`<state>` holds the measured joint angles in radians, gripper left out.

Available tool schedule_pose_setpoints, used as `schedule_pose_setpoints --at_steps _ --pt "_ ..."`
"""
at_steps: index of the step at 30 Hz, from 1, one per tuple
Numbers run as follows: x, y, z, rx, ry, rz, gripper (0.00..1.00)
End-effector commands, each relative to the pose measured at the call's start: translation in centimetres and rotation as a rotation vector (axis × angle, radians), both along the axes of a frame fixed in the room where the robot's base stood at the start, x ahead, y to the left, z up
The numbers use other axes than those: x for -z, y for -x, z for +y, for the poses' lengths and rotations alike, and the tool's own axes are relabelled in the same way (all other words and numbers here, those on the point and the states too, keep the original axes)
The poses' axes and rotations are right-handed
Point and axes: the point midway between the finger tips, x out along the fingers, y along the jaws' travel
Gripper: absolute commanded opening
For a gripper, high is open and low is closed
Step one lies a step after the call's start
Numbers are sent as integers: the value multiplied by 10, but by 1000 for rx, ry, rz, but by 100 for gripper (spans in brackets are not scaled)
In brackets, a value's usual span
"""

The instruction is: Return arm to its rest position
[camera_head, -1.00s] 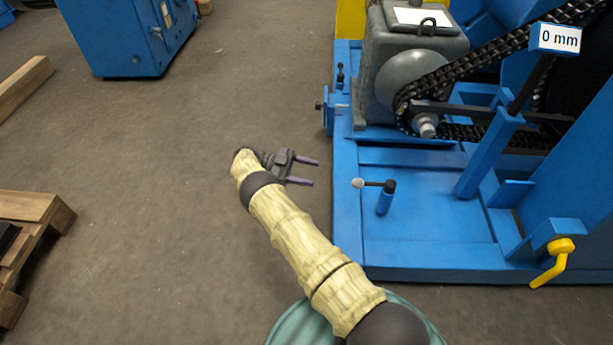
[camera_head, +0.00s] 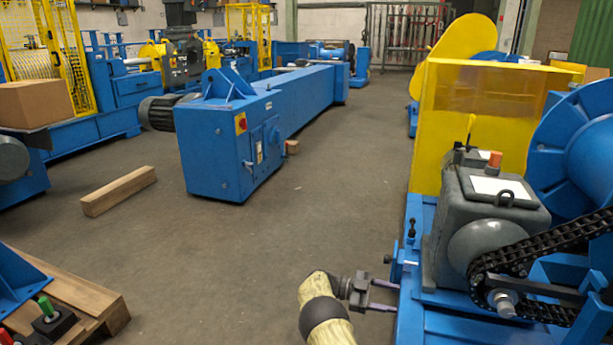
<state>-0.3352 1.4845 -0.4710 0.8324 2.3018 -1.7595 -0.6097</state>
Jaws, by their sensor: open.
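My gripper (camera_head: 384,296) is at the bottom of the head view, right of centre. Its two thin purple fingers are apart and point right, with nothing between them. In the picture the fingertips reach the left edge of the blue machine base (camera_head: 414,262); I cannot tell whether they touch it. My arm (camera_head: 322,305), in a pale yellow cover with a dark band, rises from the bottom edge. Most of the arm is out of view below.
On the blue base stand a grey gearbox (camera_head: 445,232) and a black chain (camera_head: 555,245), with a yellow guard (camera_head: 462,112) behind. A blue machine (camera_head: 212,165) stands ahead. A wooden beam (camera_head: 118,190) and a pallet (camera_head: 95,300) lie left. The floor between is clear.

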Motion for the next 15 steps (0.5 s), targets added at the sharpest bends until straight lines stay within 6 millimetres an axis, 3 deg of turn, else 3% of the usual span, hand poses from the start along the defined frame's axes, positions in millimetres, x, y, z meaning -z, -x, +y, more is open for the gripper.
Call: schedule_pose_setpoints --at_steps 1,6,10,15 --pt "-36 -11 -15 -58 5 -19 53" --pt "-109 -46 -53 -296 4 -46 53" --pt "-158 -69 -70 -489 -30 -43 53" --pt "-210 -88 -74 -748 -117 -11 53"
